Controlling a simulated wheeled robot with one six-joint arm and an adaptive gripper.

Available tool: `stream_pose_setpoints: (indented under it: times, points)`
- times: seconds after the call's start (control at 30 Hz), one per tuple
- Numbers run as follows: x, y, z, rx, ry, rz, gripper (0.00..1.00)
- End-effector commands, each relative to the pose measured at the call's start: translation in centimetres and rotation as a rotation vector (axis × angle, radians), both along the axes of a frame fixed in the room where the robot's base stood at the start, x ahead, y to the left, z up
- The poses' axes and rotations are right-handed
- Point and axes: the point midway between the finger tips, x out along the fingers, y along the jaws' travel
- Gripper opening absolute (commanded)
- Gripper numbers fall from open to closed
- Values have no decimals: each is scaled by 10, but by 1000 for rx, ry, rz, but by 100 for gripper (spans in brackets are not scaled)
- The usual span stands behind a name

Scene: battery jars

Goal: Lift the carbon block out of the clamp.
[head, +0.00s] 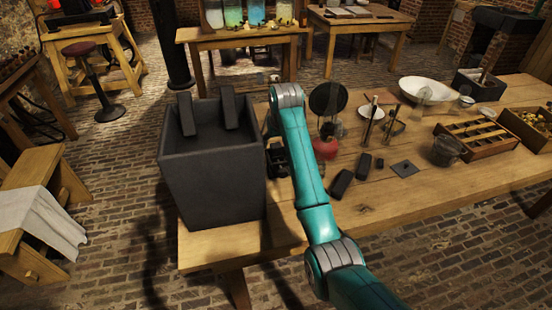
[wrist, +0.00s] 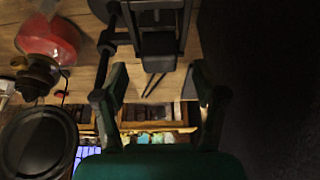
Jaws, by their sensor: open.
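In the wrist view, the clamp (wrist: 185,22) is a dark frame with upright bars, just beyond my fingertips. A dark block (wrist: 158,44), which looks like the carbon block, sits between its bars. My gripper (wrist: 159,76) is open and empty, its two green fingers spread to either side below the block, apart from it. In the head view, a black piece that appears to be the clamp (head: 277,159) shows beside the grey vat, partly covered by my teal arm. My gripper is hidden there.
The tall grey vat (head: 212,165) stands close on the left, with two dark slabs at its top. A red vessel (head: 326,149) and a round black disc (head: 328,98) stand right of my arm. Small dark blocks (head: 341,183) lie on the wooden table (head: 440,190), whose front right is clear.

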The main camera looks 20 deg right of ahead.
Motion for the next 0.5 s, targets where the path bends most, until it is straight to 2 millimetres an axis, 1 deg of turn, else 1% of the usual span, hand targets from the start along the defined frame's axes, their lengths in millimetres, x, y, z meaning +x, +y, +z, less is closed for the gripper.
stream_pose_setpoints:
  times: [0.03, 0.2, 0.33, 0.5]
  points:
    - [2, -1, -8, 0, 5, 0, 71]
    - [11, -1, -28, 0, 3, 0, 71]
    - [14, -1, -34, 0, 1, 0, 71]
    - [14, -1, -35, 0, 0, 0, 71]
